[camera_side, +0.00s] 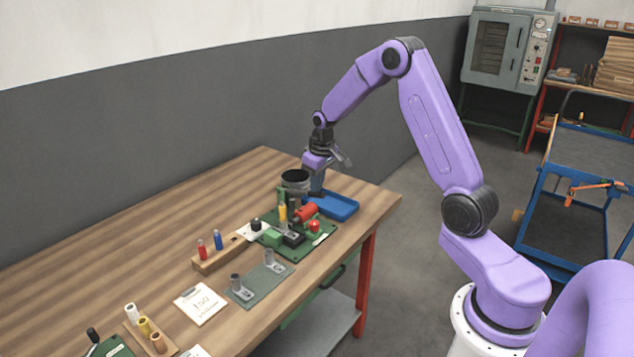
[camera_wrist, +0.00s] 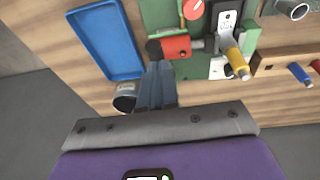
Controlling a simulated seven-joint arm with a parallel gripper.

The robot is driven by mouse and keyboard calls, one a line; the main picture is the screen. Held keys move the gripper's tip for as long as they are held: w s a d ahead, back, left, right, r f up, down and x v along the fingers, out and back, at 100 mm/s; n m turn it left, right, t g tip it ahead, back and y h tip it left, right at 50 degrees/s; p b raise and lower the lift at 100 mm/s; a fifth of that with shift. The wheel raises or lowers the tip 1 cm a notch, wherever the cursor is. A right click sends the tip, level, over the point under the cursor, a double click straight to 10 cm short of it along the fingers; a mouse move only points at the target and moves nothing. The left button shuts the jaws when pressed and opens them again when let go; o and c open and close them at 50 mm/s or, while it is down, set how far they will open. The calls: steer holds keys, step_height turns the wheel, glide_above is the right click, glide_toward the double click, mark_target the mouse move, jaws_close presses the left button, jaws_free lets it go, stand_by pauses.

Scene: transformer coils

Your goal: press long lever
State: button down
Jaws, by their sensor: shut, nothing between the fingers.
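A green board (camera_side: 285,243) stands near the table's right end. It carries a red cylinder (camera_side: 305,213) with a dark end, an upright yellow coil (camera_side: 283,212) and a red button (camera_side: 314,226). In the wrist view the red cylinder (camera_wrist: 176,47) and yellow coil (camera_wrist: 236,60) lie ahead of my fingers. My gripper (camera_wrist: 157,68) is shut and empty, its tips just by the dark end of the red cylinder; I cannot tell whether they touch. In the side view my gripper (camera_side: 316,186) points down behind the board. I cannot surely tell which part is the long lever.
A blue tray (camera_side: 338,206) lies right of my gripper. A dark round tin (camera_side: 295,178) is close beside my fingers. A wooden rack (camera_side: 219,254) holds red and blue coils. A grey-green plate (camera_side: 258,285) and a white card (camera_side: 200,304) lie nearer. The table's far left is clear.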

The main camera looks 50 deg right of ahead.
steer(key=shift+s+f, duration=0.35)
steer(key=shift+f, duration=0.45)
steer(key=shift+s+f, duration=0.4)
steer(key=shift+f, duration=0.4)
steer(key=shift+s+f, duration=0.35)
steer(key=shift+f, duration=0.45)
steer(key=shift+a+r, duration=0.1)
steer(key=shift+r, duration=0.35)
step_height(320, 180, up, 4)
glide_toward(323, 196)
steer(key=shift+s+a+r, duration=0.15)
steer(key=shift+s+r, duration=0.35)
steer(key=shift+r, duration=0.2)
steer(key=shift+s+a+r, duration=0.15)
steer(key=shift+s+r, duration=0.4)
steer(key=shift+r, duration=0.15)
steer(key=shift+w, duration=0.1)
